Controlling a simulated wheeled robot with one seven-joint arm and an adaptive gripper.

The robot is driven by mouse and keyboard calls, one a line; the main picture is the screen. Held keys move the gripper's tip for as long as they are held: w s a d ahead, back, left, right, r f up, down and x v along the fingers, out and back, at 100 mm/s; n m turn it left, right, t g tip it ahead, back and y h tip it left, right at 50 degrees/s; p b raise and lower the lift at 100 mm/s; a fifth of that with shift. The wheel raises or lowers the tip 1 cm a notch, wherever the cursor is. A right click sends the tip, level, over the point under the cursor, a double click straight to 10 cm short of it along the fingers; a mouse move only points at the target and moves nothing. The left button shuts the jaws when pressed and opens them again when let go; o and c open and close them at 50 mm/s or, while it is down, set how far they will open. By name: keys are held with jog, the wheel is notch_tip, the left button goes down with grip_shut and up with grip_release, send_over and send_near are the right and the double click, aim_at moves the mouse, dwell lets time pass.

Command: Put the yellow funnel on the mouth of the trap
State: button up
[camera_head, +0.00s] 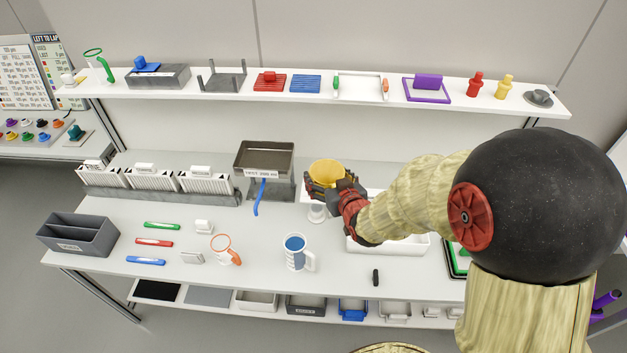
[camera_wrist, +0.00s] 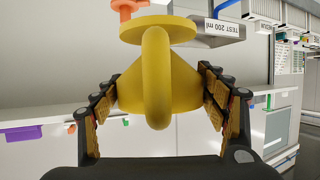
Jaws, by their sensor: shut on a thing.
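The yellow funnel (camera_head: 326,172) is in my gripper (camera_head: 328,188), above the middle of the bench. In the wrist view the funnel (camera_wrist: 157,75) shows a flat round disc at the top, a body below it and a thick loop facing the camera. My gripper's fingers (camera_wrist: 160,104) close on both sides of the body. A pale round-based piece (camera_head: 317,212) stands under my gripper, partly hidden by it; I cannot tell whether it is the trap. An orange piece (camera_wrist: 129,8) shows behind the funnel's disc, cut off by the frame edge.
A dark tray (camera_head: 264,160) labelled TEST 200 ml stands just left of the funnel. A white tray (camera_head: 405,246) lies right, partly behind my arm. A loaded shelf (camera_head: 205,97) runs along the back.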

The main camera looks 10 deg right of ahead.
jog(key=w+f, duration=0.3)
jog(key=w+f+b, duration=0.1)
jog(key=w+f, duration=0.1)
jog(key=w, duration=0.2)
jog(key=w+f, duration=0.3)
jog(key=shift+w+f, duration=0.35)
jog(key=shift+w, duration=0.05)
jog(key=shift+f+b, duration=0.4)
jog(key=shift+f, duration=1.05)
jog(key=shift+f, duration=0.2)
jog(key=o, duration=1.2)
jog(key=shift+r, duration=0.15)
